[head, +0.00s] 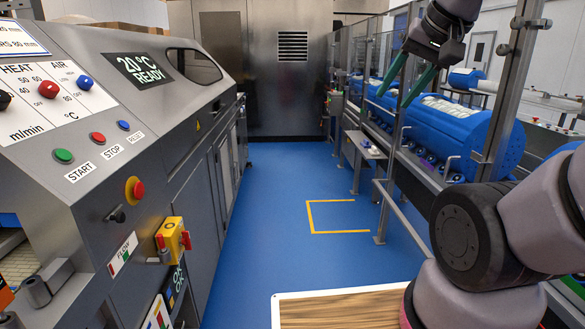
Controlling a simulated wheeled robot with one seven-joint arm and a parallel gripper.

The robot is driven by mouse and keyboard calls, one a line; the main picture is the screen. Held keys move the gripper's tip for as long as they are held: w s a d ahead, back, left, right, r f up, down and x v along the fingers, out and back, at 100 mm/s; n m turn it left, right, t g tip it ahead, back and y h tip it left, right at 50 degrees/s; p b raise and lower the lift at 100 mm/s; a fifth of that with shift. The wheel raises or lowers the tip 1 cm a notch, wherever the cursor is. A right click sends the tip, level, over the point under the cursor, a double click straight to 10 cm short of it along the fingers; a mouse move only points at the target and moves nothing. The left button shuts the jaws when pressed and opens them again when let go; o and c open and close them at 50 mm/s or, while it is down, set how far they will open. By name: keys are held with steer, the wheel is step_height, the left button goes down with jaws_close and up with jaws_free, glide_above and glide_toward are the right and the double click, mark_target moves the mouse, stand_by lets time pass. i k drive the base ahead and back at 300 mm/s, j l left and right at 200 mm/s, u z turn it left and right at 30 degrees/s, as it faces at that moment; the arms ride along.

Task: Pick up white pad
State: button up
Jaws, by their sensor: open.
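No white pad can be made out for certain. Small white pieces (450,106) show on top of a blue rounded unit (497,148) behind the rail at the right; I cannot tell if any is the pad. My gripper (393,100) is at the upper right, pointing down, its two green fingers apart with nothing between them. In the picture it overlaps the row of blue units; its distance from them is unclear.
A grey control panel (120,140) with coloured buttons runs along the left. A wood-topped surface with a white rim (345,291) is at the bottom. Metal posts and a rail (405,205) guard the right-hand line. The blue floor (270,220) between is clear, with a yellow corner marking (312,218).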

mark_target(374, 151)
steer(key=i, duration=2.05)
steer(key=i+z, duration=0.2)
steer(key=i, duration=0.25)
steer(key=i+j+z, duration=0.25)
steer(key=i, duration=0.25)
steer(key=i+j+z, duration=0.2)
steer(key=i, duration=0.25)
steer(key=i+j+z, duration=0.2)
steer(key=i, duration=0.25)
steer(key=i+j+z, duration=0.5)
steer(key=j, duration=0.1)
